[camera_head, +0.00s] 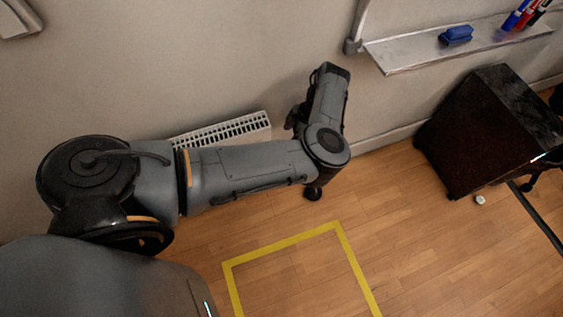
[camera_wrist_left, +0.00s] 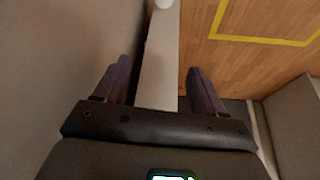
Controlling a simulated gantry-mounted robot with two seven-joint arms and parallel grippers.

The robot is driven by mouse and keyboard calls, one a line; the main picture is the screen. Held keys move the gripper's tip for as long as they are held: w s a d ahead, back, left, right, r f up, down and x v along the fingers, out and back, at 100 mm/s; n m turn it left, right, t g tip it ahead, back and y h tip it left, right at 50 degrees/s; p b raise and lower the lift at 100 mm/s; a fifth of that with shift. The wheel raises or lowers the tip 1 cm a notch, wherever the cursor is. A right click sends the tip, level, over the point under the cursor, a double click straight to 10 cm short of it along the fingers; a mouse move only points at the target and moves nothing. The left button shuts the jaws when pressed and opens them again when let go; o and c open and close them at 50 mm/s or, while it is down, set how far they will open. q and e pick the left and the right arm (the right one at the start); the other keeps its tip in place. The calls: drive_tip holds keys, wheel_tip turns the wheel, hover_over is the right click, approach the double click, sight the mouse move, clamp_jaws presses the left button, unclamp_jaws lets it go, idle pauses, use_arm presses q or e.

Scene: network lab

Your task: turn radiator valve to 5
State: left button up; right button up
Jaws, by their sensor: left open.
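The white radiator (camera_head: 225,130) is on the wall behind my left arm, which hides its lower part. In the left wrist view it is a pale bar (camera_wrist_left: 158,75) running away between my fingers. A small pale rounded piece (camera_wrist_left: 164,3) at its far end, cut by the top edge, may be the valve; its numbers cannot be read. In the head view I cannot make out the valve. My left gripper (camera_head: 294,118) is near the radiator's right end, mostly hidden by my arm. In the wrist view the gripper (camera_wrist_left: 159,68) is open, with nothing between its fingers touching them. My right gripper is not in view.
A black cabinet (camera_head: 490,130) stands at the right. A whiteboard tray (camera_head: 420,50) with a blue eraser (camera_head: 456,35) and markers is on the wall above. Yellow tape (camera_head: 285,243) marks the wooden floor, which is clear there. A small white object (camera_head: 479,199) lies by the cabinet.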

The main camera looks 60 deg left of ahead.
use_arm(q)
drive_tip(key=s+f+b, duration=0.1)
drive_tip(key=f+b, duration=0.5)
drive_tip(key=f, duration=0.2)
drive_tip(key=s+a+f+b, duration=0.1)
drive_tip(key=f+b, duration=0.6)
drive_tip(key=f, duration=0.2)
drive_tip(key=s+f+b, duration=0.1)
drive_tip(key=f+b, duration=0.6)
drive_tip(key=f, duration=0.2)
drive_tip(key=shift+s+a+f, duration=0.25)
drive_tip(key=shift+s+a, duration=0.1)
drive_tip(key=shift+a, duration=0.05)
drive_tip(key=c, duration=1)
drive_tip(key=m+p, duration=0.1)
drive_tip(key=p, duration=0.1)
drive_tip(key=m+p, duration=0.1)
drive_tip(key=p, duration=0.1)
drive_tip(key=m+y+p, duration=0.1)
drive_tip(key=m+p, duration=0.1)
drive_tip(key=p, duration=0.1)
drive_tip(key=shift+a+r+t, duration=0.1)
drive_tip(key=shift+r+t, duration=0.2)
drive_tip(key=shift+t, duration=0.1)
drive_tip(key=shift+f, duration=0.1)
drive_tip(key=shift+w+f+m+y, duration=0.1)
drive_tip(key=shift+f+m+y, duration=0.05)
drive_tip(key=shift+m+y, duration=0.15)
